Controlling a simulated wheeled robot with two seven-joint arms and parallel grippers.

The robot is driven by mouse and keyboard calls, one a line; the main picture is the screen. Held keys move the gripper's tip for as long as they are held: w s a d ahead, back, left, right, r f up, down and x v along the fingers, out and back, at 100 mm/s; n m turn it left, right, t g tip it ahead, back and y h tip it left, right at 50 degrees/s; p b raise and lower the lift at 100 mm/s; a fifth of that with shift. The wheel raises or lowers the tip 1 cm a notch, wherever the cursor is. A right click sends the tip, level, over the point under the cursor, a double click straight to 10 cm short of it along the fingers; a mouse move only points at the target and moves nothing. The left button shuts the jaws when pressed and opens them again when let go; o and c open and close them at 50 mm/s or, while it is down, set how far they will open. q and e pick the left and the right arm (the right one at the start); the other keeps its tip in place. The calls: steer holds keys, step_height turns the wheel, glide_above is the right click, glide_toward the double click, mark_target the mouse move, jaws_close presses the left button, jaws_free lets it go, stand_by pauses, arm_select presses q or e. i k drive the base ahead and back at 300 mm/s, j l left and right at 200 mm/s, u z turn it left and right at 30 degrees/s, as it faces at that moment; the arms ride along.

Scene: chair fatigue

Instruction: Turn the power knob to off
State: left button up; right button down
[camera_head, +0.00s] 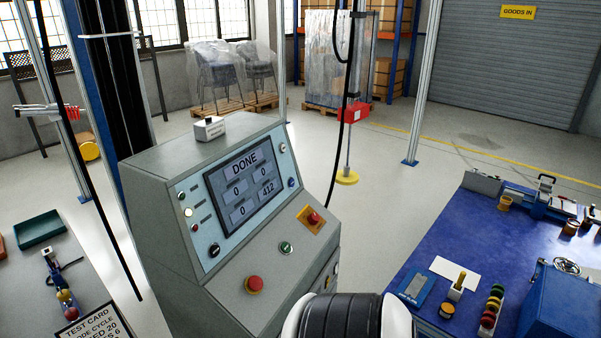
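A grey control console (165,180) stands in the middle, its sloped front carrying a lit screen (246,188) that reads DONE. A red knob on a yellow plate (313,217) sits on the lower deck at the right. A black knob (213,250) is at the lower left of the screen panel, and a green round control (286,247) and a red mushroom button (254,284) are on the deck. Labels are too small to read, so I cannot tell which is the power knob or its setting. Neither of my grippers is visible; a black and white arm link of mine shows at the bottom.
A blue workbench (422,245) with small parts and tools is at the right. A grey table (85,265) with a green tray (39,229) and a test card (95,323) is at the left. A hanging black cable (340,140) drops behind the console.

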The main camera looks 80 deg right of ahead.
mark_target(313, 219)
steer(key=z, duration=2.2)
